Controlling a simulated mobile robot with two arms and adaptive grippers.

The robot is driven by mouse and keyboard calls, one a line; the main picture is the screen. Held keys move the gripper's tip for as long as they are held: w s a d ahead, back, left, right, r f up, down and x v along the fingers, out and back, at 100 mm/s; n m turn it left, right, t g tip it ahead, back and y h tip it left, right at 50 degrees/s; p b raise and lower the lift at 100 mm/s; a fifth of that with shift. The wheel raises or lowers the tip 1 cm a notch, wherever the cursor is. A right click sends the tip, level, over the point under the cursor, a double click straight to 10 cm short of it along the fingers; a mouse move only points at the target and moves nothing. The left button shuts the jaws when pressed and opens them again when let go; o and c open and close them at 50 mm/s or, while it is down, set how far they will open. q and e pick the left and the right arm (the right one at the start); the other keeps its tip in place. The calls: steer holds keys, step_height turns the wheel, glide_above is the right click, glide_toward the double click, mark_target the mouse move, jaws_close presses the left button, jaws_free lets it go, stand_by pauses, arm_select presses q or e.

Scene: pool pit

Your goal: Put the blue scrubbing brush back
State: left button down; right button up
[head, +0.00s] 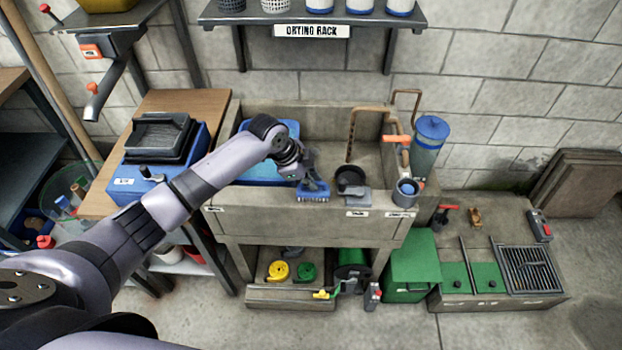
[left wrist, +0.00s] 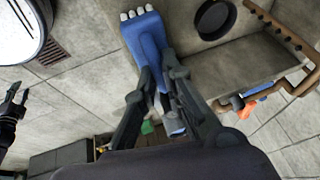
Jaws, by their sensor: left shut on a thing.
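The blue scrubbing brush (head: 313,191) is at the front rim of the stone sink (head: 300,225), with its pale bristles toward the front. My left gripper (head: 303,174) is shut on it. In the left wrist view the brush's blue body (left wrist: 147,42) extends away between the two dark fingers of the left gripper (left wrist: 160,88), with white bristle tufts at its far end. Whether the brush touches the rim cannot be told. A dark shape at the left edge of the left wrist view may be my right gripper; its jaws are unclear.
A black round cup (head: 351,179) and a grey block stand right of the brush, above a label. A blue cylinder (head: 430,135), a grey cup (head: 406,192) and copper pipes crowd the right end. A blue tub (head: 262,170) lies behind my arm. The drying rack shelf (head: 310,17) hangs above.

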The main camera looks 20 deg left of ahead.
arm_select(q)
steer(key=shift+f, duration=0.15)
steer(key=c, duration=1.7)
jaws_free()
steer(key=b+v, duration=0.1)
steer(key=v, duration=1.1)
steer(key=shift+r, duration=0.2)
steer(key=shift+s, duration=0.1)
